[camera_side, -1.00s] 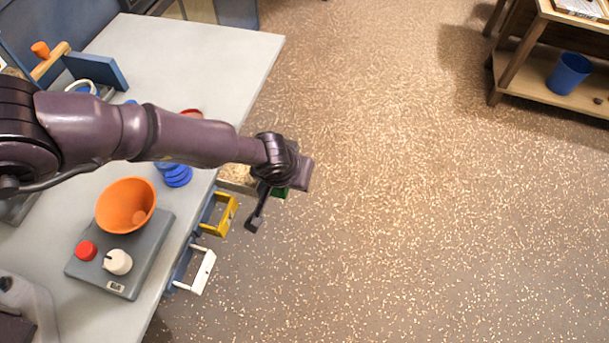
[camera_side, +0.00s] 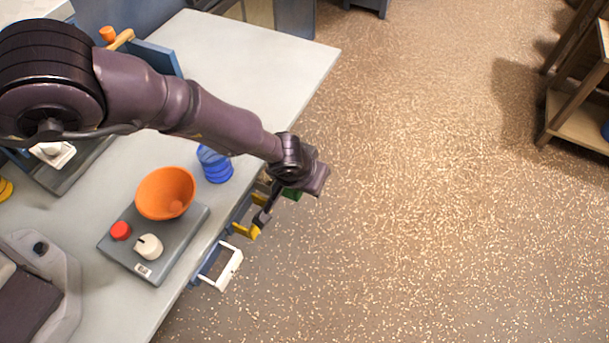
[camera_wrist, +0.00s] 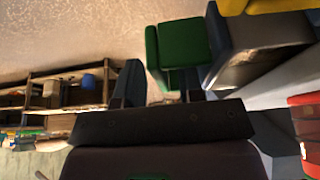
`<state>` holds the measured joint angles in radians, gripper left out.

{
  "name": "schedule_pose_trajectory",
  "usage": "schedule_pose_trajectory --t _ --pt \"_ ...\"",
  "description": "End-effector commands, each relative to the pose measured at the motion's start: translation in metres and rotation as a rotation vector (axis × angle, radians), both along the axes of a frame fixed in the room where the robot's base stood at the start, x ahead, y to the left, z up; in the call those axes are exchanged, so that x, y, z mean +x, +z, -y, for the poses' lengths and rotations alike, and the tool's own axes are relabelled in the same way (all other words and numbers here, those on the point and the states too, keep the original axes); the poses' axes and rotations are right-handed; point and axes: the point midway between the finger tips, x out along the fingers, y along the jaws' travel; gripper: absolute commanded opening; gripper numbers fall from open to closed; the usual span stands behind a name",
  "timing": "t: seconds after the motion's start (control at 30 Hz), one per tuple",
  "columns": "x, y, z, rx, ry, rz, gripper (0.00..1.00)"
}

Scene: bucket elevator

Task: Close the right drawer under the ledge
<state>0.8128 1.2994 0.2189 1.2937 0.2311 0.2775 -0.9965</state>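Drawers stick out from under the ledge (camera_side: 300,58). The green drawer handle (camera_side: 292,193) is at the far end of the row and mostly hidden by my wrist; the green drawer still stands out from the ledge. In the wrist view the green handle (camera_wrist: 184,43) is large, just beyond my fingers. My gripper (camera_side: 268,208) hangs beside the drawer fronts, one dark finger overlapping the yellow handle (camera_side: 240,229) in the picture. In the wrist view my gripper (camera_wrist: 160,88) has its fingers apart, with nothing seen held. Contact with the green handle cannot be told.
A drawer with a white handle (camera_side: 228,266) stands out nearer the camera. On the ledge are an orange bowl (camera_side: 157,200), a grey device (camera_side: 178,247) and a blue ribbed object (camera_side: 215,166). A wooden shelf (camera_side: 578,120) stands far right. The floor between is clear.

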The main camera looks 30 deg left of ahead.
Motion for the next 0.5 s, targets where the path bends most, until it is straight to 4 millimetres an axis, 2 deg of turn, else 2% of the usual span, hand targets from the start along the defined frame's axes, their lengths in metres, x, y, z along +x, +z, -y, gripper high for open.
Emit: schedule_pose_trajectory --t 0.17,0.27,0.5 --pt "-0.004 0.010 0.001 -0.001 0.000 0.001 0.35" --pt "-0.010 0.025 0.001 -0.002 0.000 0.000 0.35" --pt "-0.031 0.074 0.001 -0.003 -0.001 0.001 0.35"
